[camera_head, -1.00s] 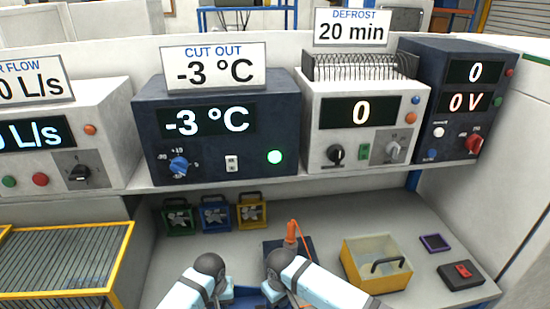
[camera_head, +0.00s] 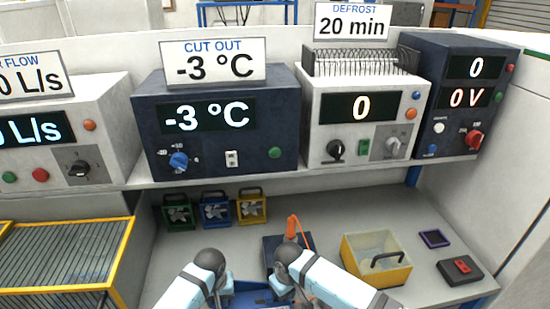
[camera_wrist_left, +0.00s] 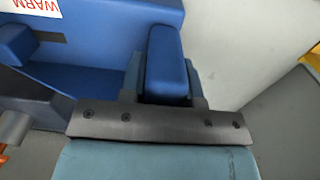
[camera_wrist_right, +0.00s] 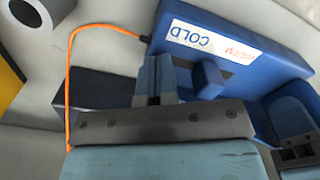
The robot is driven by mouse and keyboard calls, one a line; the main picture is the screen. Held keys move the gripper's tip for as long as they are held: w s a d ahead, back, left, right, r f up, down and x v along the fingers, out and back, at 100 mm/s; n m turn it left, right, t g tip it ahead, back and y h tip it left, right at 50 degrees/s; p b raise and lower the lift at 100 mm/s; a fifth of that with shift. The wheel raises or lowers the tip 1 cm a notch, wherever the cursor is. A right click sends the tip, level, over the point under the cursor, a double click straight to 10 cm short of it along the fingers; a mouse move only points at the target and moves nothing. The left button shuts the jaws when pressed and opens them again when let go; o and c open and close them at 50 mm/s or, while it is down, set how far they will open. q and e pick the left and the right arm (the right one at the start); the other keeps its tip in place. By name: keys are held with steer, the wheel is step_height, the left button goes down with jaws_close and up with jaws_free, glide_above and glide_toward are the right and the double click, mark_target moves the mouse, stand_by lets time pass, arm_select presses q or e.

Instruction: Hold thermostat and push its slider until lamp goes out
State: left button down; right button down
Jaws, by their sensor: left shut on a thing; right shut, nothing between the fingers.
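The thermostat (camera_head: 250,299) is a blue body low in the head view, partly hidden by my arms. The right wrist view shows its face with a COLD and WARM label (camera_wrist_right: 212,42) and a blue slider knob (camera_wrist_right: 208,80). My left gripper (camera_wrist_left: 165,88) is shut on the thermostat's blue upright grip (camera_wrist_left: 166,62). My right gripper (camera_wrist_right: 154,78) is shut and empty, its fingertips beside the slider knob; I cannot tell whether they touch. The lamp (camera_head: 275,153) on the dark blue CUT OUT unit (camera_head: 215,140) is dull green and unlit. The display reads -3 °C.
An orange cable (camera_wrist_right: 100,28) runs from the thermostat. Fan blocks in green, blue and yellow (camera_head: 251,207) stand at the back of the bench. A yellow bin (camera_head: 377,262) and a red-switch box (camera_head: 460,270) are on the right. The shelf of instruments overhangs the bench.

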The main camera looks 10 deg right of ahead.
step_height(320, 180, up, 8)
stand_by(0.8)
arm_select(q)
steer(key=c, duration=0.8)
jaws_free()
